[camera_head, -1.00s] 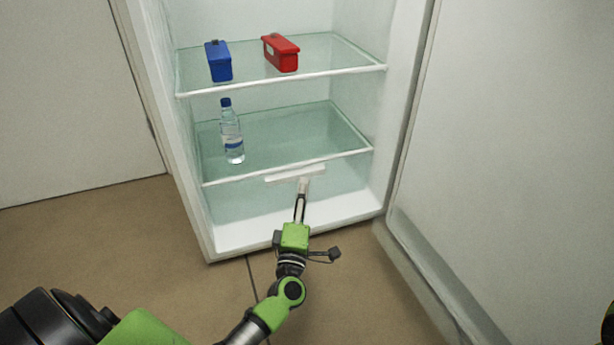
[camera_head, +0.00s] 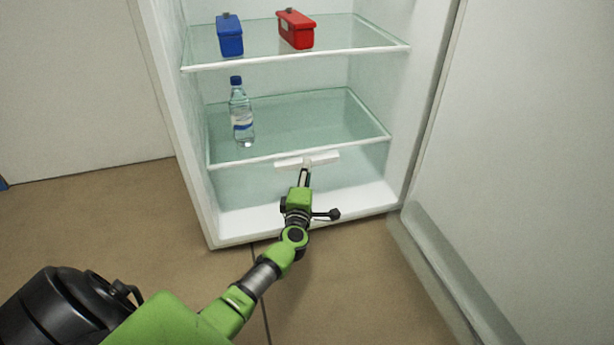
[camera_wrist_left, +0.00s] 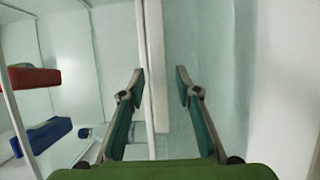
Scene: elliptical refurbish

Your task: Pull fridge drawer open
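The fridge drawer (camera_head: 250,188) is a clear bin under the lower glass shelf. It looks closed. Its white bar handle (camera_head: 290,164) runs along the top of the drawer front. My left gripper (camera_head: 305,173) reaches up to the handle from the front. In the left wrist view the fingers of my left gripper (camera_wrist_left: 160,76) are spread apart, one on each side of the white handle (camera_wrist_left: 157,40). I see gaps between fingertips and handle; how deep the handle sits between them is hard to tell. My right gripper is out of view.
A water bottle (camera_head: 241,115) stands on the lower shelf (camera_head: 300,120). A blue box (camera_head: 229,36) and a red box (camera_head: 296,29) sit on the upper shelf. The fridge door (camera_head: 520,150) stands open at the right. Floor (camera_head: 350,290) in front is clear apart from my arm.

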